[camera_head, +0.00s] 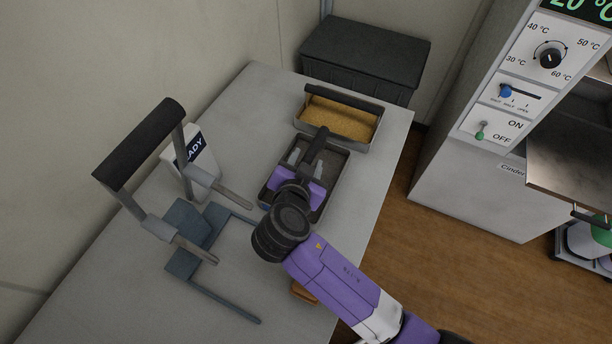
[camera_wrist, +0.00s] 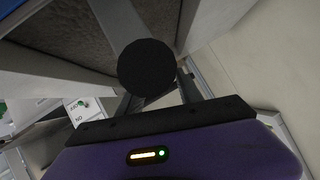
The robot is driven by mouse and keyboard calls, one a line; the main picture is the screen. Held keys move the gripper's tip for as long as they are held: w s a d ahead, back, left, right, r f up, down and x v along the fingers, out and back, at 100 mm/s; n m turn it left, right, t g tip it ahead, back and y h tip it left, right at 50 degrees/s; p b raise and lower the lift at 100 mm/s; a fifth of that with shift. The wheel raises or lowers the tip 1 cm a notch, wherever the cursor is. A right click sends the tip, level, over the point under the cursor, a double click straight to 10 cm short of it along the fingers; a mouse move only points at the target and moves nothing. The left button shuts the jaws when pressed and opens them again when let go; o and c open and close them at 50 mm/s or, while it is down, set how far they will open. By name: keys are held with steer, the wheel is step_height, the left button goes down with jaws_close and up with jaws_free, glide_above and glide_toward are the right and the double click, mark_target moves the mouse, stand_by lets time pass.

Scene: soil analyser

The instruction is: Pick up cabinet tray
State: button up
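A grey metal tray (camera_head: 336,192) of dark soil with a black bar handle (camera_head: 317,147) stands on the table; I take it as the cabinet tray, though no label shows. My gripper (camera_head: 306,162) is low over this tray, its fingers on either side of the handle. The fingers look spread, with no clear grip on the handle. In the wrist view the handle's round black end (camera_wrist: 146,68) fills the middle and hides part of the fingers (camera_wrist: 158,98). The soil-filled tray (camera_wrist: 58,38) shows behind it.
A second tray (camera_head: 365,146) of yellow grain stands just behind. A forked stand (camera_head: 190,240), a large black-handled holder (camera_head: 140,150) and a READY sign (camera_head: 190,155) are at left. A dark bin (camera_head: 365,55) is behind the table. A control cabinet (camera_head: 470,170) with a shelf stands right.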

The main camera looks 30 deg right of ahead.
jaws_close()
stand_by(1.2)
